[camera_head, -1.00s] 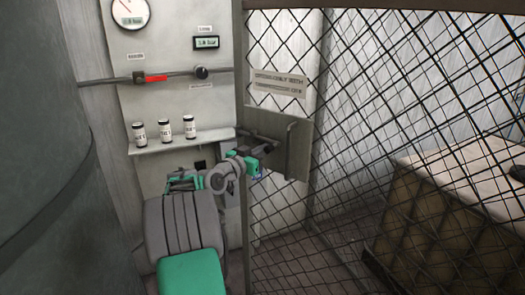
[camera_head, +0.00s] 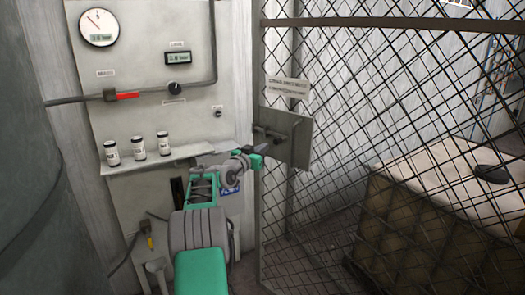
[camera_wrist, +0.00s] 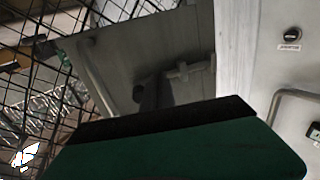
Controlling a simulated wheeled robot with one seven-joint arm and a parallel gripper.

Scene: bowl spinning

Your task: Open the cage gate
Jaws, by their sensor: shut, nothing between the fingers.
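The cage gate (camera_head: 275,215) is a black wire-mesh panel in a metal frame, upright right of the wall panel. I cannot tell whether it stands slightly ajar. A grey metal plate (camera_head: 298,140) on it carries a bar handle, and a small bolt-like latch (camera_head: 268,134) sits at its left. In the wrist view the plate (camera_wrist: 125,60), a bent bar handle (camera_wrist: 96,78) and the latch (camera_wrist: 190,70) show. My gripper (camera_head: 262,149) is shut and empty, its dark tips close to the plate's lower left. Contact cannot be made out.
The wall panel left of the gate has a gauge (camera_head: 99,27), a pipe with a red-handled valve (camera_head: 125,96), and a shelf (camera_head: 170,162) with three small bottles (camera_head: 138,147). A large crate (camera_head: 400,215) stands behind the mesh. A grey cylindrical tank (camera_head: 35,190) is at far left.

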